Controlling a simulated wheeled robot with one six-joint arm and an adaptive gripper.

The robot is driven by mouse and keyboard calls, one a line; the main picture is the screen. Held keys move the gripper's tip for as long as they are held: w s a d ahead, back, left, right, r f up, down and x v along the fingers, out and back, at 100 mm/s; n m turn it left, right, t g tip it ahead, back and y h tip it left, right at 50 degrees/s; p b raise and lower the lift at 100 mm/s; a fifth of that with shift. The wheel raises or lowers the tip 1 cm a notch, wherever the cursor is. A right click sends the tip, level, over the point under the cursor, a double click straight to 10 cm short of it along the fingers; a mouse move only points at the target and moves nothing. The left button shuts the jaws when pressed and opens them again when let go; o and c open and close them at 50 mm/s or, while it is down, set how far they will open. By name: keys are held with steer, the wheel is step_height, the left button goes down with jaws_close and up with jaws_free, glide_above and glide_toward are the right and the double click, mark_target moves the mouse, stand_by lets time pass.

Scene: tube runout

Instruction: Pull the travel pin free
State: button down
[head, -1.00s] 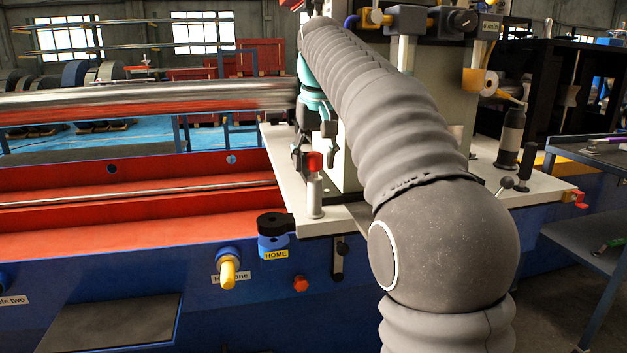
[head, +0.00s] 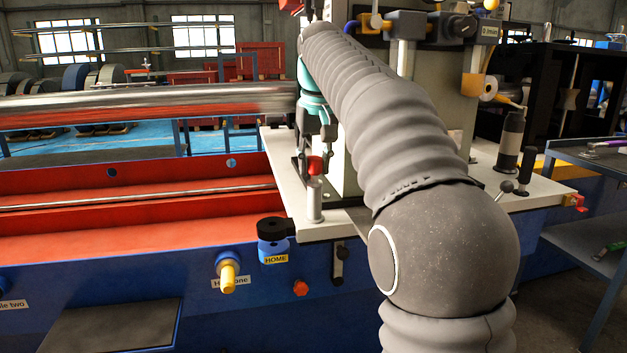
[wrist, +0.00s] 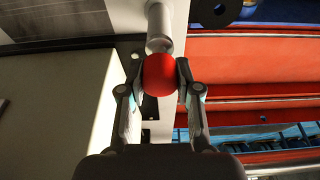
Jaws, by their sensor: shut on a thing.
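The travel pin shows in the head view as a red knob (head: 315,166) on an upright pale metal stem (head: 315,202), at the front left corner of the pale carriage plate (head: 310,232). In the wrist view the red knob (wrist: 160,75) sits between the fingertips of my gripper (wrist: 160,66), with the metal stem (wrist: 161,30) beyond it. My gripper is shut on the knob. In the head view the gripper (head: 303,160) is dark, small and partly hidden behind the knob. Where the stem enters the plate is hard to make out.
A blue part with a black top (head: 272,228) and a HOME label stands just left of the plate. A yellow-tipped plunger (head: 228,272) sticks out of the blue front. My arm hides much of the carriage.

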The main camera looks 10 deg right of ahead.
steer(key=shift+r, duration=0.2)
steer(key=p+v, duration=0.3)
steer(key=shift+w+r+p, duration=0.1)
steer(key=shift+w+p, duration=0.2)
steer(key=shift+w, duration=0.05)
steer(key=shift+w+v, duration=0.2)
steer(key=shift+v, duration=0.65)
steer(key=shift+w+v, duration=0.2)
steer(key=shift+v, duration=0.7)
steer(key=shift+w+v, duration=0.25)
steer(key=shift+v, duration=0.6)
steer(key=shift+r, duration=0.15)
